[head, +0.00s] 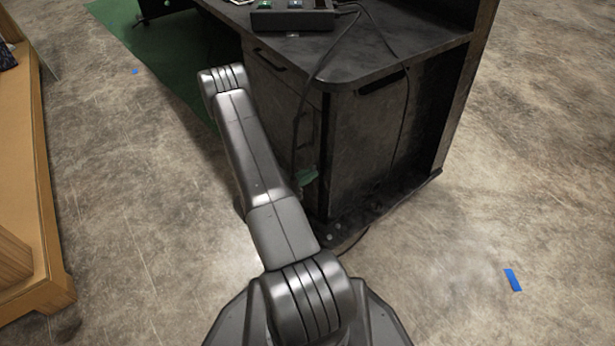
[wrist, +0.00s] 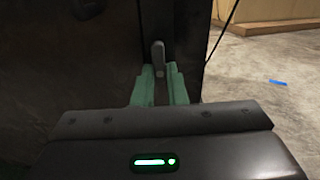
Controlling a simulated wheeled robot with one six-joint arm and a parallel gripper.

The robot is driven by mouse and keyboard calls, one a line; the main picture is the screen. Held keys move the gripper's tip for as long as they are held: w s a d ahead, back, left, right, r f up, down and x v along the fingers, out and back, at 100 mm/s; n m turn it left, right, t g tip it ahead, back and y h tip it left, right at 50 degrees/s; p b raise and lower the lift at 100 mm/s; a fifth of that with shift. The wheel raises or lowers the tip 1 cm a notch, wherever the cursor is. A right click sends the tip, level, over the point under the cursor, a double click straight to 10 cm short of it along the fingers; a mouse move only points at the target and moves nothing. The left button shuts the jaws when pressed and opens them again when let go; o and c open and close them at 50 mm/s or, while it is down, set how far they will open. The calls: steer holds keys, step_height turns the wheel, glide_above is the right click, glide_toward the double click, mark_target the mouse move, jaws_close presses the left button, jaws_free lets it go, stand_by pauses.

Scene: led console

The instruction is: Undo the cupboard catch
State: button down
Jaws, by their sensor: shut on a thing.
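The dark cupboard (head: 365,140) stands under the black console top in the head view. In the wrist view its dark front (wrist: 70,60) fills the left side. The catch (wrist: 159,56) is a small grey upright lever with a rounded top, set against a black upright. My gripper (wrist: 160,80) has green fingers, one on each side of the catch's lower part, and is shut on it. The lower end of the catch is hidden between the fingers. In the head view my arm covers most of the gripper, and only a bit of green shows beside the cupboard.
A black box (head: 292,20) with cables sits on the console top (head: 400,45). One cable hangs down the cupboard's front. A wooden bench (head: 35,200) stands at the left. A green mat (head: 165,60) lies behind. Open concrete floor lies at the right, with blue tape (head: 513,280).

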steer(key=shift+m, duration=0.3)
steer(key=c, duration=1.5)
jaws_free()
steer(key=shift+o, duration=0.2)
steer(key=p+v, duration=0.3)
steer(key=v, duration=1.1)
steer(key=shift+d, duration=0.1)
steer(key=b+x, duration=0.3)
steer(key=x, duration=1)
steer(key=shift+w+d, duration=0.3)
